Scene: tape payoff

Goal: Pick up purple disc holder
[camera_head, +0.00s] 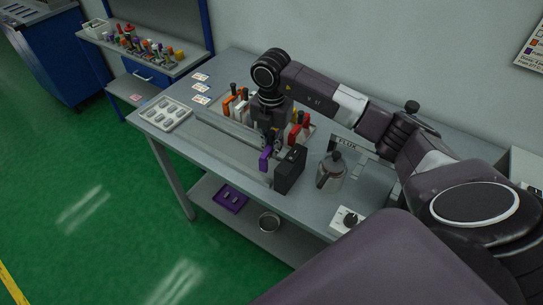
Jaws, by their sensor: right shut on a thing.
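My right arm reaches in from the right, and its gripper (270,146) points down over the workbench. It is shut on the purple disc holder (265,159), which shows as a small upright purple block just below the fingers. The fingers partly hide the holder. I cannot tell whether its bottom touches the bench or hangs slightly above it. My left gripper is not in view.
A black box (289,171) stands right beside the holder. Orange and red holders (299,128) stand in the rack behind. A purple tray (231,198) lies on the lower shelf.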

